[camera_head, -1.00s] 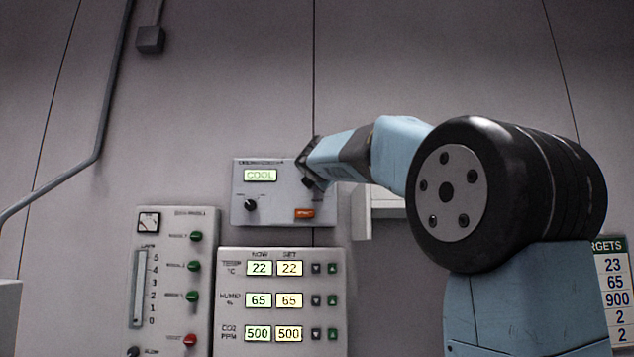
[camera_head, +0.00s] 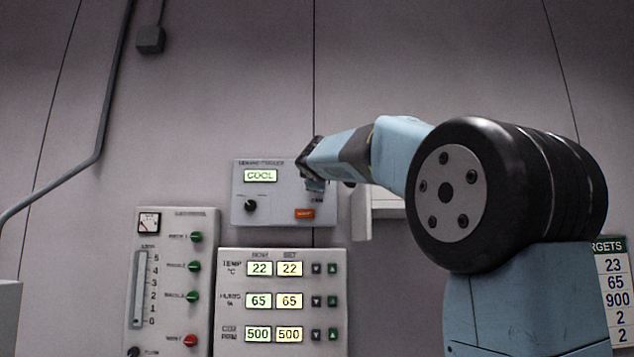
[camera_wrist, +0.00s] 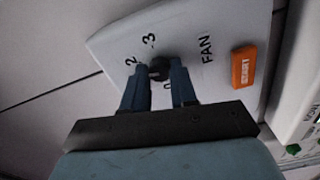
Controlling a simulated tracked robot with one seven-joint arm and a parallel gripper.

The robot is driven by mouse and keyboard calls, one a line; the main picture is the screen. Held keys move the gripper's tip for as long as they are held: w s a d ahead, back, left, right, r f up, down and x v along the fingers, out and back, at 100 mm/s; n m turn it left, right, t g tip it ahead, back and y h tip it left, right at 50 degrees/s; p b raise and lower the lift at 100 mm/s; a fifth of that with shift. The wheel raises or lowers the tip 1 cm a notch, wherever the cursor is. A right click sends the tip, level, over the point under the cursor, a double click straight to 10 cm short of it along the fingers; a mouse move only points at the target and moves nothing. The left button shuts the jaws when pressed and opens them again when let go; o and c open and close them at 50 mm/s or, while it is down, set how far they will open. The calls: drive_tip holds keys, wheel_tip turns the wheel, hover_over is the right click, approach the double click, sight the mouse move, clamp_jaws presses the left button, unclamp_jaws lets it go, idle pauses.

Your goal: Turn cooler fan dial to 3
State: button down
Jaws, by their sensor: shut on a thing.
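The cooler panel (camera_head: 270,215) is a pale grey box on the wall, with a lit display (camera_head: 260,175) reading COOL. In the wrist view, the fan dial (camera_wrist: 158,67) is a small dark knob beside the word FAN. The numbers 2 and 3 and part of a 0 show around it. My gripper (camera_wrist: 160,74) is shut on the dial, one finger on each side. Where the dial points is not clear. In the head view, my gripper (camera_head: 312,180) covers the dial at the panel's right side.
A second black knob (camera_head: 250,205) is at the panel's left. Below are a climate panel (camera_head: 282,285) and a switch panel (camera_head: 172,225) with green knobs.

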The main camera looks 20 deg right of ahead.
drive_tip(key=shift+f+m, duration=0.2)
drive_tip(key=shift+m, duration=7.7)
drive_tip(key=shift+r, duration=0.1)
drive_tip(key=c, duration=0.9)
unclamp_jaws()
drive_tip(key=v, duration=1.3)
drive_tip(key=shift+s+a, duration=0.15)
drive_tip(key=shift+s, duration=0.15)
